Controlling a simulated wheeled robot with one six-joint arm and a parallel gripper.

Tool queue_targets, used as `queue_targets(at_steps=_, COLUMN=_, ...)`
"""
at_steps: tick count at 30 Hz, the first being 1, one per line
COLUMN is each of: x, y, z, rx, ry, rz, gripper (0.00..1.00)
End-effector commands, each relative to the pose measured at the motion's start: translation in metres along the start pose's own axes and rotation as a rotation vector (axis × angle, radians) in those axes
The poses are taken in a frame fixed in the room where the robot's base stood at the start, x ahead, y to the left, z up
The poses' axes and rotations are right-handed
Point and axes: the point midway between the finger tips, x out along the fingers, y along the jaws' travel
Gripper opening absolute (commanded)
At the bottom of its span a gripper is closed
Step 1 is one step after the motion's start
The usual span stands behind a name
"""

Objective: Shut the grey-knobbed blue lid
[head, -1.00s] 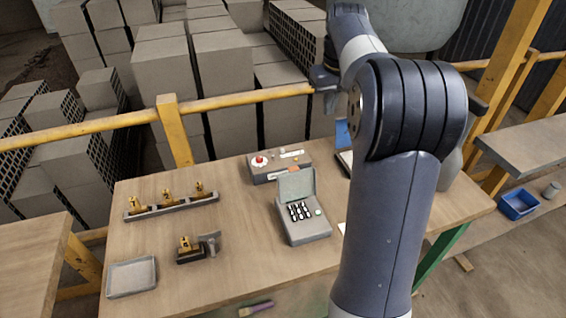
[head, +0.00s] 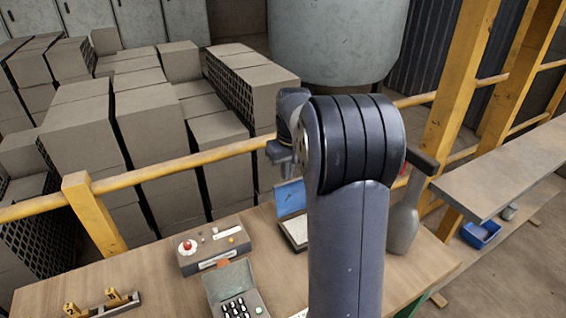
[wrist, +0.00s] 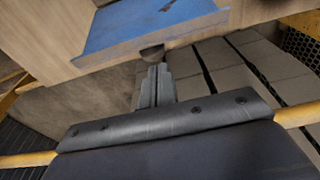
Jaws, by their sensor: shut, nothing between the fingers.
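The blue lid (head: 290,198) stands raised at the back of its light box (head: 297,232), partly hidden by my arm in the head view. In the wrist view the lid (wrist: 150,24) fills the upper middle as a blue panel. A dark grey knob (wrist: 152,52) shows at its near edge. My gripper (wrist: 155,70) is shut and empty, with its fingertips right at the knob. I cannot tell whether they touch it.
A box with a red button (head: 212,250) and an open grey-green-lidded case (head: 235,290) stand left of the blue-lidded box on the wooden table (head: 150,270). A yellow rail (head: 165,168) and stacked bricks lie behind.

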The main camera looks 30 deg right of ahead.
Motion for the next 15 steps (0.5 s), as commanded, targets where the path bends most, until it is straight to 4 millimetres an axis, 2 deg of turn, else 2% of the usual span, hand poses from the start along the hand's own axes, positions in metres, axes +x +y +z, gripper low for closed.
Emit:
queue_targets(at_steps=4, x=-0.0025, y=-0.0002, z=0.0081, rx=0.0, ry=-0.001, rz=-0.001, gripper=0.0)
queue_targets(at_steps=15, x=-0.0029, y=-0.0003, z=0.0094, rx=0.0, ry=0.0, rz=0.0, gripper=0.0)
